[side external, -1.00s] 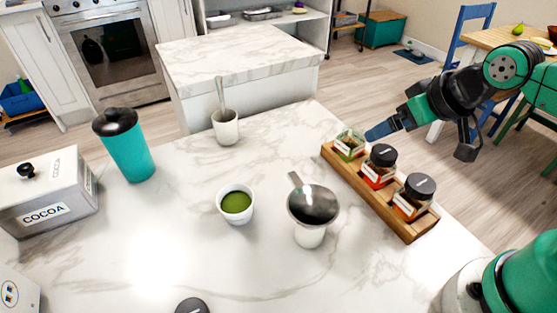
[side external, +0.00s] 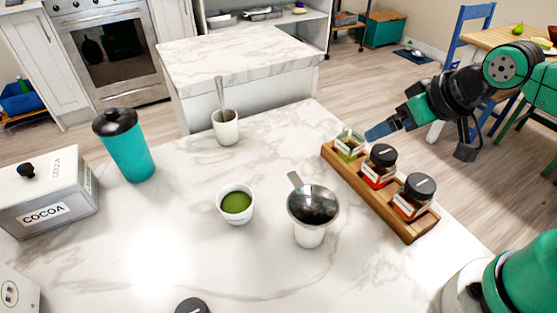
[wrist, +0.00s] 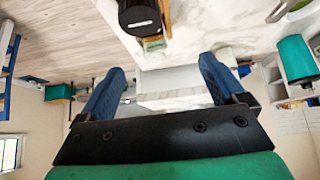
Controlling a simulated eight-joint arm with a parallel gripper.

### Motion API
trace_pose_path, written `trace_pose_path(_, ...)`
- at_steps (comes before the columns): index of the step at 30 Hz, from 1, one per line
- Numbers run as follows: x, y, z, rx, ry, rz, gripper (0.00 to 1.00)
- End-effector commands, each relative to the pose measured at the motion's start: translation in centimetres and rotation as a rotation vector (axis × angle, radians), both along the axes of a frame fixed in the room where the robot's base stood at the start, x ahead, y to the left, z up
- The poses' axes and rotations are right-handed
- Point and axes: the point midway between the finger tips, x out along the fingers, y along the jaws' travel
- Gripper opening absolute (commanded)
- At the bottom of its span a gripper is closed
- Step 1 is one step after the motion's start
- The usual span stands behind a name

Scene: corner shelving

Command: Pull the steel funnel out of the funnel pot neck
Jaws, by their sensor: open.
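The steel funnel (side external: 313,204) sits in the neck of the white funnel pot (side external: 309,236), with its handle pointing up and to the left. The pot stands upright on the marble counter, left of the spice rack. My gripper (side external: 372,134) is at the far end of the rack, well above and right of the funnel, and holds nothing. In the wrist view its two blue fingers (wrist: 158,72) are spread apart with a clear gap between them. The funnel's spout is hidden inside the pot.
A wooden rack (side external: 412,228) holds spice jars with dark lids (side external: 382,157) near my gripper. A white cup of green powder (side external: 236,203) stands left of the pot. A teal tumbler (side external: 127,150), a cocoa box (side external: 50,195) and a pestle cup (side external: 226,127) stand farther off.

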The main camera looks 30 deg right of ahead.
Motion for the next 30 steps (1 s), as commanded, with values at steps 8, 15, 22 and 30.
trace_pose_path(8,0.1,0.4,0.1,0.009,0.016,0.004,1.0)
trace_pose_path(15,0.5,5.2,0.7,0.082,0.214,0.017,1.0)
trace_pose_path(22,-0.3,11.4,0.8,0.079,0.472,-0.015,1.0)
trace_pose_path(30,-1.4,15.0,0.7,0.025,0.612,-0.059,1.0)
